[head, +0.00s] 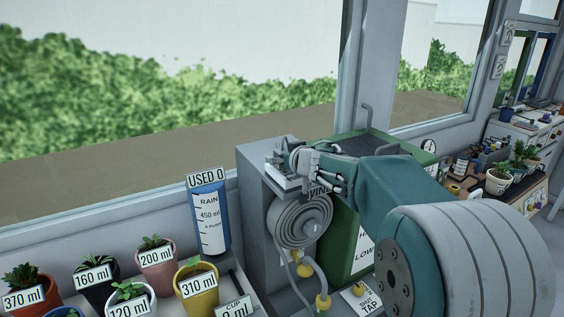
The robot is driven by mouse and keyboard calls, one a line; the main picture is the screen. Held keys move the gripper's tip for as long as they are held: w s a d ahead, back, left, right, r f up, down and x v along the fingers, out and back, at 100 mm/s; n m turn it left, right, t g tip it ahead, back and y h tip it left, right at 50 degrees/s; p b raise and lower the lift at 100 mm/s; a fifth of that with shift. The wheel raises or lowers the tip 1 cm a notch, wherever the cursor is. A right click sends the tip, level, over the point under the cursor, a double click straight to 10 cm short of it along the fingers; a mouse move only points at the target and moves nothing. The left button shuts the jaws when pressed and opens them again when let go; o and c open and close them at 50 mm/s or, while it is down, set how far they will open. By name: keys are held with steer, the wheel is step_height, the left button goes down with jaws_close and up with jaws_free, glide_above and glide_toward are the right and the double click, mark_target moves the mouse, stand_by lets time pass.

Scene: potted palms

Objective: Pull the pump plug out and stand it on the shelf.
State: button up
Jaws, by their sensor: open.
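My gripper (284,163) is in the head view at the top of the grey housing (257,190), left of the green cabinet (340,240). It is open, with its fingers pointing left. Small pale parts lie right by the fingertips, and I cannot tell whether they touch. I cannot pick out the pump plug for certain. Two yellow fittings show on grey hoses below, an upper one (305,270) and a lower one (322,302). My arm hides much of the green cabinet. I cannot tell which surface is the shelf.
A coiled grey hose (300,220) hangs on the front of the housing. A blue-and-white rain container (209,220) marked "USED 0" stands to the left. Several labelled plant pots (156,257) crowd the lower left. A window lies behind. A cluttered bench (525,130) is far right.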

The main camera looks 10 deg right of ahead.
steer(key=shift+w, duration=0.1)
steer(key=shift+c, duration=0.3)
steer(key=c, duration=1.2)
